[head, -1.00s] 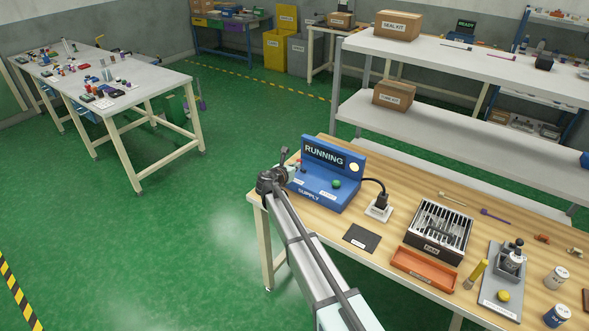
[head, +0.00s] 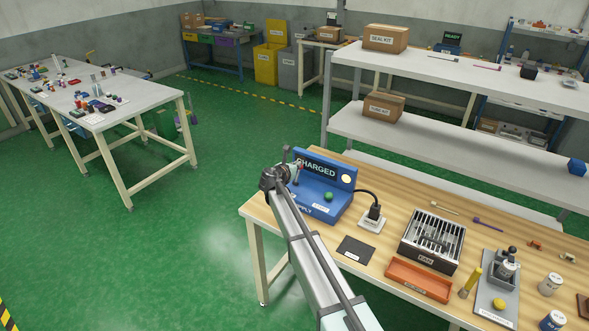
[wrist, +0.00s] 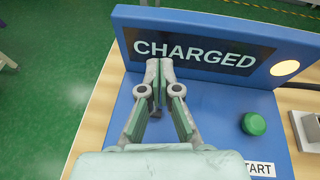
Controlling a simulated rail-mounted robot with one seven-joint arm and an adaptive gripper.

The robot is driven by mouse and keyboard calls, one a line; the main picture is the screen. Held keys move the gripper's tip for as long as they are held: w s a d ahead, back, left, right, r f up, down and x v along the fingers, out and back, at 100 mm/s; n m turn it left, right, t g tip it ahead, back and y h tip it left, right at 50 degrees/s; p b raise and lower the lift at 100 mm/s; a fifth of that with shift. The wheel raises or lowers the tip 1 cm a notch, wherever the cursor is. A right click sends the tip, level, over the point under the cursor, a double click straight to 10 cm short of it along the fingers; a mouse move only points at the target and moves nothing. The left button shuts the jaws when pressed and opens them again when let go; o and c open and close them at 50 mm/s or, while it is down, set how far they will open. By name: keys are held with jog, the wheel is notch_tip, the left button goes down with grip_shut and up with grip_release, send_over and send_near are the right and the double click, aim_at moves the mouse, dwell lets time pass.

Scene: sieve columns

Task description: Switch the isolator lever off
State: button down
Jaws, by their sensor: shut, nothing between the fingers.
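The blue supply unit (head: 322,205) stands at the left end of the wooden bench. Its display (wrist: 200,52) reads CHARGED in the wrist view. A green button (wrist: 253,124) sits on its deck, right of my gripper, above a START label. My gripper (wrist: 160,66) is shut and empty, fingertips together over the left part of the deck, in front of the display. Contact cannot be told.
A plug in a white socket (head: 372,221) stands right of the unit, with a black cable. A slotted rack (head: 432,242), an orange tray (head: 418,281) and a grey fixture plate (head: 497,287) lie further right.

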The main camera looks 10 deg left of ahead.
jog(key=shift+r+p, duration=0.55)
jog(key=shift+r, duration=0.25)
jog(key=s+r+b, duration=0.2)
jog(key=s+r, duration=0.3)
jog(key=r, duration=0.7)
jog(key=shift+s, duration=0.25)
